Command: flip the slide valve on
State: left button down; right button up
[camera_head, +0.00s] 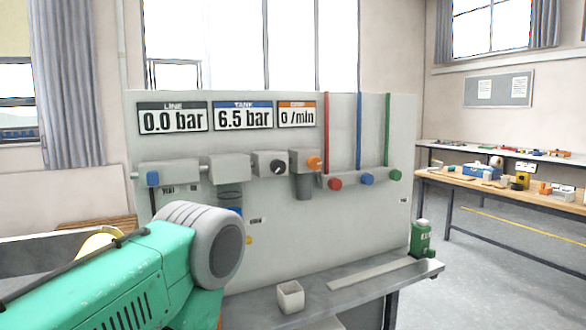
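A grey upright panel (330,235) stands in front of me with a row of grey units on a horizontal pipe. The leftmost unit has a blue square part (153,178) on its front and small labels below it. This looks like the slide valve, but the labels are too small to read surely. The displays above read LINE 0.0 bar (173,118), TANK 6.5 bar (243,117) and 0 /min (297,115). Neither of my grippers is in view.
A large green housing (120,285) with a grey round end (217,247) fills the lower left and hides the panel's lower left. Workbenches stand at right.

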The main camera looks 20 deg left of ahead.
aim_at(152, 177)
jog(key=u, duration=1.35)
